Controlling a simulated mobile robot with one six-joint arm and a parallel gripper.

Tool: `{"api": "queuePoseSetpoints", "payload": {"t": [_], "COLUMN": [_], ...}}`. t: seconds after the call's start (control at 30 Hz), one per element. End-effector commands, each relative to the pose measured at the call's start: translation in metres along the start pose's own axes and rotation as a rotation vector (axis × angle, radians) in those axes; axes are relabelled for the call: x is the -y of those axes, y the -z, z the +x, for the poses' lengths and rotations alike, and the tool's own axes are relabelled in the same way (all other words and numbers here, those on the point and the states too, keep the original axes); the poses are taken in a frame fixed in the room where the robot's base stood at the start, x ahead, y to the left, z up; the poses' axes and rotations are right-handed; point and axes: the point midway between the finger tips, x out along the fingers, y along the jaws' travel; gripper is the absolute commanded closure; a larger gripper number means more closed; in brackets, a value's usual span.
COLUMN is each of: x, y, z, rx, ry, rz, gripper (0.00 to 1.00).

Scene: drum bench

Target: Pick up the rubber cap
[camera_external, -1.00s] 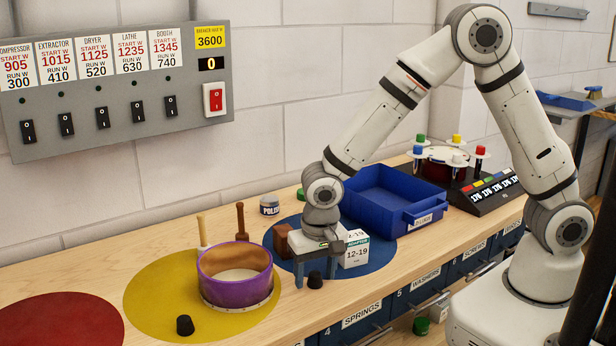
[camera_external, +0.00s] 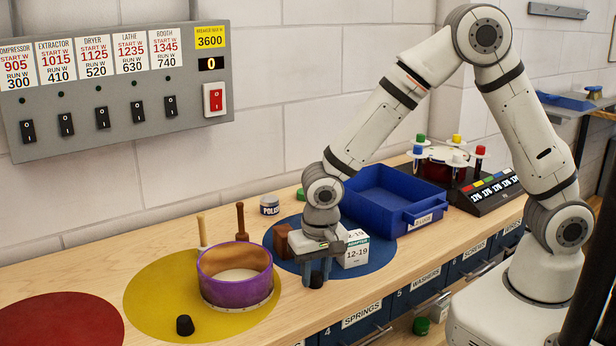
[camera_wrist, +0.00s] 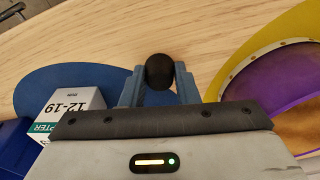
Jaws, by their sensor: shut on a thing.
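My gripper (camera_external: 317,273) is shut on a black rubber cap (camera_external: 317,281) at the front edge of the blue disc. In the wrist view the cap (camera_wrist: 160,72) sits between the two blue-grey fingers (camera_wrist: 159,88). I cannot tell whether the cap still touches the bench. A second black cap (camera_external: 185,325) stands on the yellow disc at the front left, away from my gripper.
A white adapter box (camera_external: 355,255) stands close right of my gripper. A brown block (camera_external: 282,239) is behind it. A purple drum shell (camera_external: 236,290) stands to the left on the yellow disc (camera_external: 150,290). A blue bin (camera_external: 385,212) is behind to the right.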

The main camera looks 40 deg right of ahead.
Motion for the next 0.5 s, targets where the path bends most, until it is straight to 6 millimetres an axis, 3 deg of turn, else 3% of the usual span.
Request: {"api": "queuePoseSetpoints", "payload": {"t": [0.17, 0.5], "x": [0.001, 0.001], "y": [0.002, 0.010], "z": [-0.013, -0.077], "rx": [-0.002, -0.002], "ry": [0.003, 0.004], "rz": [0.001, 0.001], "gripper": [0.93, 0.93]}}
